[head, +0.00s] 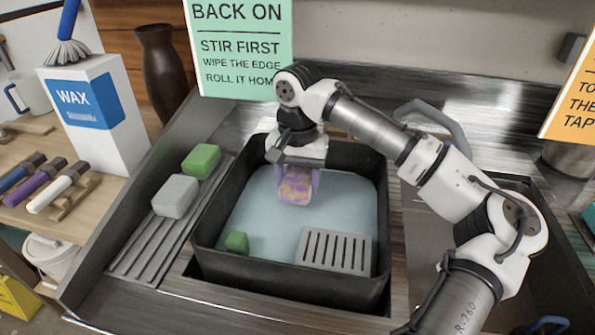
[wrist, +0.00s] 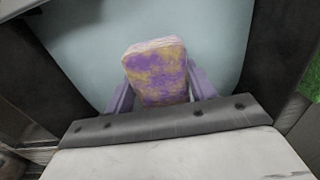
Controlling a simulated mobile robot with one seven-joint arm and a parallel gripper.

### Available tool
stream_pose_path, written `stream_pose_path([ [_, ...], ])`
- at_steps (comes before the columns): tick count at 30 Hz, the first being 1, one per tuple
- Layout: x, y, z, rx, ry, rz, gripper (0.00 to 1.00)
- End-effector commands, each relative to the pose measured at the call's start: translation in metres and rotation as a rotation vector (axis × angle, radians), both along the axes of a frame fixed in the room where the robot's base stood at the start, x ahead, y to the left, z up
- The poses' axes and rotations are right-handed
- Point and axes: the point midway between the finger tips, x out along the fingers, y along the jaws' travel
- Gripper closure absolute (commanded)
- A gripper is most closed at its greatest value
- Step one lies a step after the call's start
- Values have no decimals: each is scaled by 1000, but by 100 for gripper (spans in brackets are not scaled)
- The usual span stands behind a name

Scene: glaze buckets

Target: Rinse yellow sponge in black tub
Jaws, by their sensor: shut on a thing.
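My gripper (head: 298,183) is shut on the yellow sponge (head: 295,188), which is blotched with purple stains. The sponge also shows between the two purple fingers in the wrist view (wrist: 157,72). My gripper holds it over the far middle part of the black tub (head: 209,232). The tub holds pale blue water (head: 265,220). I cannot tell whether the sponge's lower end touches the water. A grey slotted plate (head: 335,250) and a small green block (head: 237,242) are in the tub near its front.
A green sponge (head: 201,160) and a grey sponge (head: 174,196) lie on the ribbed drainboard (head: 150,245) left of the tub. A tap (head: 437,118) rises behind my arm.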

Motion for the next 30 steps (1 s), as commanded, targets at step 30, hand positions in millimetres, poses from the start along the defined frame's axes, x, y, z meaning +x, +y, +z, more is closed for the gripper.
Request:
stream_pose_path([
  [30,0,0,-62,0,0,2,69],
])
